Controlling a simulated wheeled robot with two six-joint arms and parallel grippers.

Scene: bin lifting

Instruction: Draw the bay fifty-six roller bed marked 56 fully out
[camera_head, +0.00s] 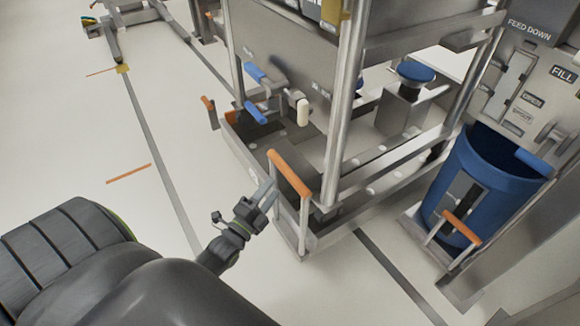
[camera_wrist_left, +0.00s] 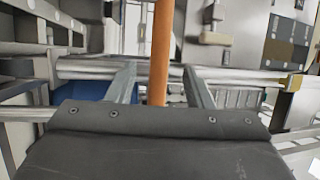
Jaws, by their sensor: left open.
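An orange-gripped pull handle (camera_head: 289,173) on two pale uprights stands at the front of a low metal bed (camera_head: 238,150) under a tall steel frame. No number 56 is readable on it. My left gripper (camera_head: 266,195) is open right at the handle, at its left side. In the left wrist view an orange bar (camera_wrist_left: 161,45) runs upright between the two spread fingers (camera_wrist_left: 161,80), apart from both. Its lower end is hidden behind the gripper body. My right gripper is not in view.
A blue bin (camera_head: 470,190) with another orange handle (camera_head: 462,227) stands at the right, under a panel (camera_head: 530,85) marked FILL. Blue and white valve levers (camera_head: 258,75) hang above the bed. The pale floor (camera_head: 90,160) at the left is mostly clear.

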